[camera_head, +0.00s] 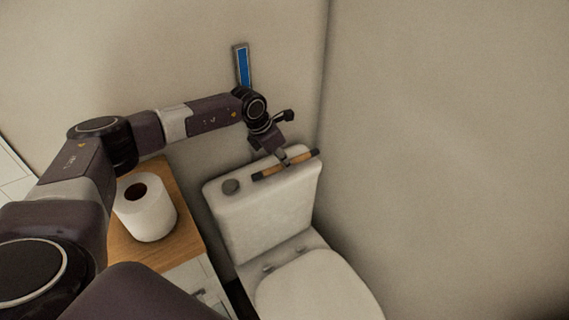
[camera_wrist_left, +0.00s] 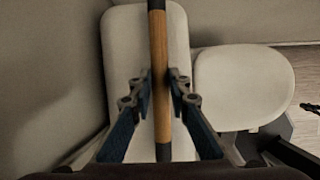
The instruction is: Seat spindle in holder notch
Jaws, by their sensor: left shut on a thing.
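The spindle (camera_head: 270,172) is a thin rod with a light wooden middle and dark ends. My left gripper (camera_head: 287,161) is shut on the spindle near its middle, above the toilet tank lid. In the left wrist view the spindle (camera_wrist_left: 160,40) runs up and down the picture between the two fingers of the left gripper (camera_wrist_left: 161,80). From the head view I cannot tell how far the rod is above the lid. No notch can be made out, and I cannot identify the holder. My right gripper is not in view.
The white toilet tank (camera_head: 262,215) stands in the corner, with the closed toilet lid (camera_head: 320,290) in front. A blue panel in a grey frame (camera_head: 243,66) is on the wall behind. A paper roll (camera_head: 150,215) stands on the wooden counter (camera_head: 185,215) at left.

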